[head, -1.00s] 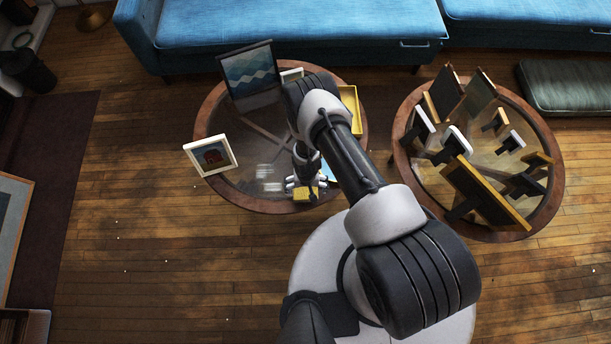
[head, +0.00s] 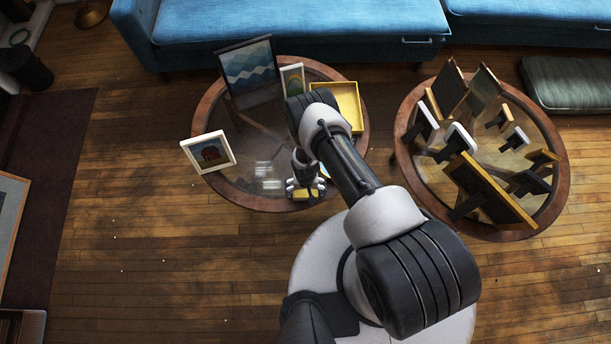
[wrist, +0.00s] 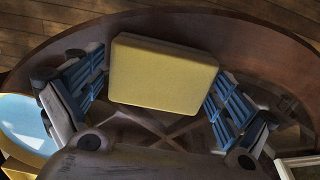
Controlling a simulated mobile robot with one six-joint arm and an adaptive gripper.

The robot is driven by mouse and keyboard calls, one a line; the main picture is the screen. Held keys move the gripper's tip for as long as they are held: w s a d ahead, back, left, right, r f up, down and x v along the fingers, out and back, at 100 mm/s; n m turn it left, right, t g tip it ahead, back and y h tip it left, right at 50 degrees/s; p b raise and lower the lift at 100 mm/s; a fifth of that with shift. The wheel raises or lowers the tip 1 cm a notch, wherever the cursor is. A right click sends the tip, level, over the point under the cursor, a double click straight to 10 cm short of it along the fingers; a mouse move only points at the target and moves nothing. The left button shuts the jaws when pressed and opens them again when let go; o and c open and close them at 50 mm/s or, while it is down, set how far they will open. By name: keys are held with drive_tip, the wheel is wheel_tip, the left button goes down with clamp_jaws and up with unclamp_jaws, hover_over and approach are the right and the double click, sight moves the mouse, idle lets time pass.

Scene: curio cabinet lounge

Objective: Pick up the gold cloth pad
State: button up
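The gold cloth pad (head: 306,196) lies near the front rim of the left round glass table, partly hidden under my gripper (head: 304,188) in the head view. In the wrist view the pad (wrist: 163,75) is a flat yellow block with rounded corners. My gripper (wrist: 155,88) is open around it, with one blue-ridged finger on its left and one on its right. The fingers are very close to the pad's sides. I see no clear grip on it, and contact is hard to tell.
The left table's wooden rim (head: 206,108) surrounds the pad's area. A white-framed picture (head: 209,152), a blue-patterned frame (head: 248,66) and a yellow tray (head: 347,101) stand on it. The right table (head: 555,190) holds several frames. A blue-topped round object (wrist: 22,122) is left in the wrist view.

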drive_tip(key=c, duration=0.8)
wheel_tip(320, 180, up, 20)
drive_tip(key=p, duration=0.7)
drive_tip(key=shift+p, duration=0.35)
